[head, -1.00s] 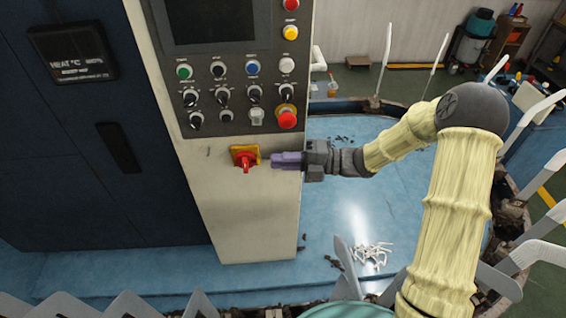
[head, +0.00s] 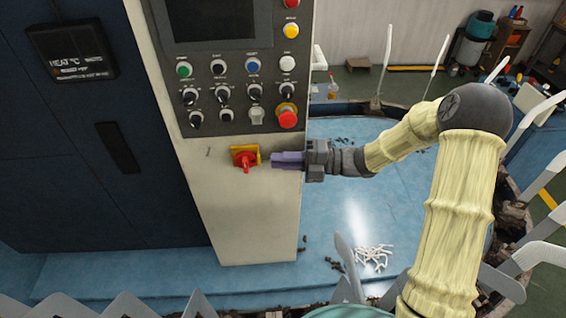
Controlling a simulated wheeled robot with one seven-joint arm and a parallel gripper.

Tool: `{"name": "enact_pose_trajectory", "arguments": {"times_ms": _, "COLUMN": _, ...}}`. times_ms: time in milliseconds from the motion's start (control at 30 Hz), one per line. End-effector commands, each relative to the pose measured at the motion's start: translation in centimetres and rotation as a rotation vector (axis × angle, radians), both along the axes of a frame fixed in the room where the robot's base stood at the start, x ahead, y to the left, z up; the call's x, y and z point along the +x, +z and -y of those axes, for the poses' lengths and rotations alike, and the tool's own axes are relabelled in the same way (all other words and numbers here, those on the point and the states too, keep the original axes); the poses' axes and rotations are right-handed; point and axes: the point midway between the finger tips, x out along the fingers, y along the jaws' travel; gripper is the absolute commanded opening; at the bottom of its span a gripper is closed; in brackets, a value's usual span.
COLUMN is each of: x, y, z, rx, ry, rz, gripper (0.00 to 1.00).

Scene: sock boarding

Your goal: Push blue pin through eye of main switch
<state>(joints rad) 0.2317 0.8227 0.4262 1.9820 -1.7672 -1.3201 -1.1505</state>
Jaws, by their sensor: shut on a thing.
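The main switch (head: 245,158) is a red rotary handle on a yellow plate, low on the front of the pale control cabinet. My gripper (head: 286,160) reaches in from the right with its purple-grey fingers pointing left at the switch. The fingertips are just right of the yellow plate, with a small gap in the picture. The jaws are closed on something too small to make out. I cannot see the blue pin clearly, and the eye of the switch is too small to tell.
Above the switch is a panel of buttons and knobs, with a red emergency stop (head: 288,117) at its lower right. A dark blue machine door (head: 70,160) stands to the left. White scraps (head: 372,257) lie on the blue floor below my arm. Grey sock boards ring the platform.

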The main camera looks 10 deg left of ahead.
Motion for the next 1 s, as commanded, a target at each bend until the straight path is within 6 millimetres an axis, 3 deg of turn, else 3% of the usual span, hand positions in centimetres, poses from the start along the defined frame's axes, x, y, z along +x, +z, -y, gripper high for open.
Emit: {"name": "enact_pose_trajectory", "arguments": {"times_ms": 1000, "x": -0.3, "y": -0.2, "z": -1.2, "rx": -0.001, "ry": 0.001, "rz": 0.0, "gripper": 0.0}}
